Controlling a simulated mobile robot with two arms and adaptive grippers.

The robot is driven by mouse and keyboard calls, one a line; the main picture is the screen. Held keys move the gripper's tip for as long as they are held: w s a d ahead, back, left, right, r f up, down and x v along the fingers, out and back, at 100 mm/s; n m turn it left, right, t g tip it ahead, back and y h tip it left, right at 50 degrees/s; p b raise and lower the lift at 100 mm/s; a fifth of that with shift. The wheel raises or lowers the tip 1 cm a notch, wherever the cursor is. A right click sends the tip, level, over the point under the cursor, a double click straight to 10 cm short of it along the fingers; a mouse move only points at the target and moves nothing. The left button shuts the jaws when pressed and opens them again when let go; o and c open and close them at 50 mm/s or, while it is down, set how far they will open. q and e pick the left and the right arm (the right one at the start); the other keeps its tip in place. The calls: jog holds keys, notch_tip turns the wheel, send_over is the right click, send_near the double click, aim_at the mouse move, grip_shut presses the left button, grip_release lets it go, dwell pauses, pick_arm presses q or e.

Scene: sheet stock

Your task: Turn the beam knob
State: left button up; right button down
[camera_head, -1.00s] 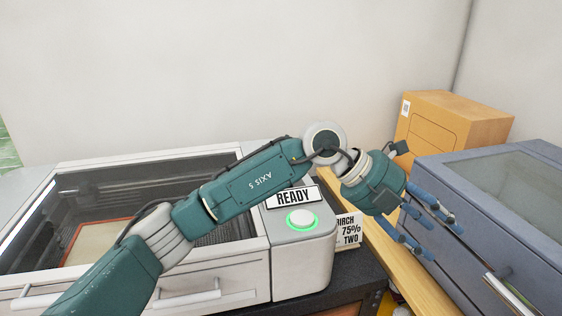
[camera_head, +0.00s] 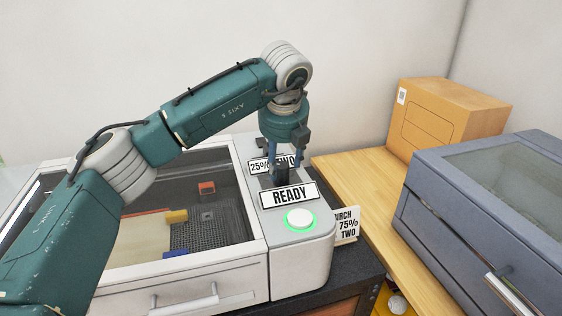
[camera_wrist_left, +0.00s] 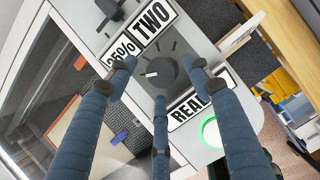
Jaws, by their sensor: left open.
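A dark round knob (camera_wrist_left: 158,72) with a pale pointer mark and tick marks around it sits on the grey control panel (camera_wrist_left: 185,45) in the left wrist view. A second dark knob (camera_wrist_left: 108,8) is partly cut off at the top edge. Labels "25%" and "TWO" (camera_wrist_left: 152,22) lie between them; I cannot tell from wording which is the beam knob. My left gripper (camera_head: 281,174) is open, pointing down over the panel behind the READY sign (camera_head: 289,194). Its fingers (camera_wrist_left: 161,75) are spread around the nearer knob; contact cannot be told. My right gripper is not in view.
A green-lit round button (camera_head: 300,218) is in front of the READY sign. A card reading "BIRCH 75% TWO" (camera_head: 347,225) stands beside the machine. The machine's glass lid (camera_head: 215,200) is at left. A cardboard box (camera_head: 445,115) and blue-grey machine (camera_head: 440,200) are at right.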

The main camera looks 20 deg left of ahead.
aim_at(282, 180)
pick_arm(q)
jog(key=shift+x, duration=1)
jog(key=shift+w+f+p, duration=0.1)
jog(key=shift+f+p, duration=0.2)
jog(key=shift+f, duration=0.05)
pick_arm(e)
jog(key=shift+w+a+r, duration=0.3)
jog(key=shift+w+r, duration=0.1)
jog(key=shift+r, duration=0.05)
